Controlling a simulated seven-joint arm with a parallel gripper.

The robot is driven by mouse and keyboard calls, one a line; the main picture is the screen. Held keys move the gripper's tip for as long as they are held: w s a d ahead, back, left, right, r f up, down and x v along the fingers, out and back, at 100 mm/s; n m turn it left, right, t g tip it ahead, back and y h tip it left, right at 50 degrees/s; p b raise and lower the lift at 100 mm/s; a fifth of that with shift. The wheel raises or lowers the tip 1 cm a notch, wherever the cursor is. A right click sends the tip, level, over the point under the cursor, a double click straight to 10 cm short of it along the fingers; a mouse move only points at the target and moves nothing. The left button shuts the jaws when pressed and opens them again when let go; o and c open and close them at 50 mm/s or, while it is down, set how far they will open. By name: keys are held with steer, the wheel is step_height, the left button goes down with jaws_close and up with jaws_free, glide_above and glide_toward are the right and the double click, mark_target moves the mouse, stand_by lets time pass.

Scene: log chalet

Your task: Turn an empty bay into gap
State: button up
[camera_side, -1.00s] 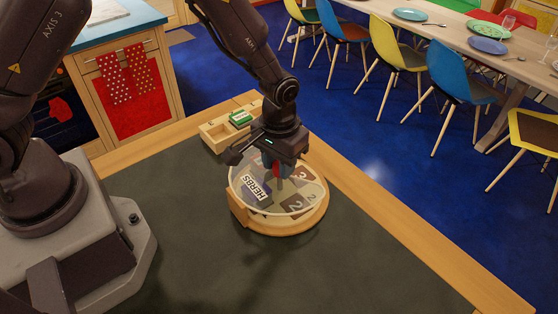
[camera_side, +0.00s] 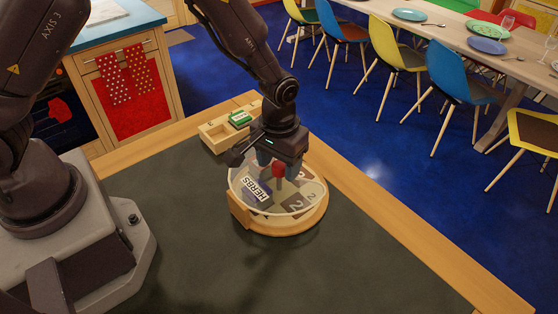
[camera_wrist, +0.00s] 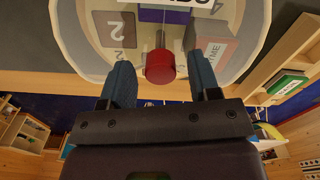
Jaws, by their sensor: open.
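A round wooden turntable (camera_side: 282,225) with a clear cover sits on the dark worktop. Under the cover are a HERBS label (camera_side: 257,190) and dark and pale sections marked "2" (camera_side: 297,205). A red knob (camera_side: 279,170) on a stem stands at the middle; it also shows in the wrist view (camera_wrist: 160,67). My gripper (camera_wrist: 161,80) is open, with one blue finger on each side of the knob and space between. I cannot make out an empty bay or the gap; my gripper hides the far side.
A small wooden tray (camera_side: 213,140) with a green-and-white block (camera_side: 240,118) stands just behind the turntable. The worktop (camera_side: 350,265) in front and to the right is clear. A wooden edge (camera_side: 400,240) borders it. Chairs and a laid table stand beyond.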

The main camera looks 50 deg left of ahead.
mark_target(278, 166)
steer(key=shift+r, duration=0.1)
step_height(278, 166, up, 13)
stand_by(0.4)
steer(key=s+a+r+m+t, duration=0.1)
steer(key=s+a+r+t, duration=0.1)
steer(key=s+a+r, duration=0.2)
steer(key=s+a+r+m+t, duration=0.2)
steer(key=s+a+r, duration=0.3)
steer(key=s+r, duration=0.5)
steer(key=s+t, duration=0.1)
steer(key=s, duration=0.2)
steer(key=shift+s+a+r+t, duration=0.2)
steer(key=shift+s+a+t, duration=0.1)
steer(key=shift+s, duration=0.1)
